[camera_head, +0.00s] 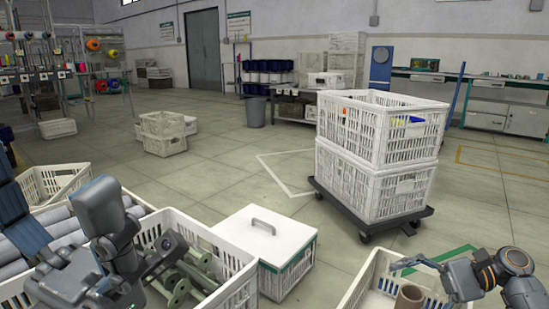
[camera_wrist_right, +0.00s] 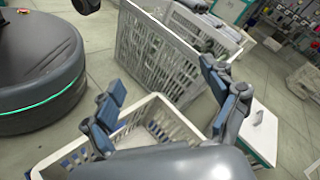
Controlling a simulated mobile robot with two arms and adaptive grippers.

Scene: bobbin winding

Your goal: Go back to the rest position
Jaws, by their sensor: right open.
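My right gripper (camera_head: 418,275) is at the lower right in the head view, over a white crate (camera_head: 366,280). In the right wrist view the same gripper (camera_wrist_right: 160,105) has its two fingers spread wide, with nothing between them. My left gripper (camera_head: 140,262) is at the lower left, beside green-grey bobbins (camera_head: 190,275) in another white crate (camera_head: 232,285). Its fingertips are partly hidden by its own links, so its opening is unclear.
A white lidded box (camera_head: 262,235) stands between the two crates. Stacked white crates (camera_head: 378,150) sit on a dark dolly (camera_head: 372,222) beyond. A crate of pale rolls (camera_head: 48,185) is at the left. The floor (camera_head: 225,165) behind the box is clear.

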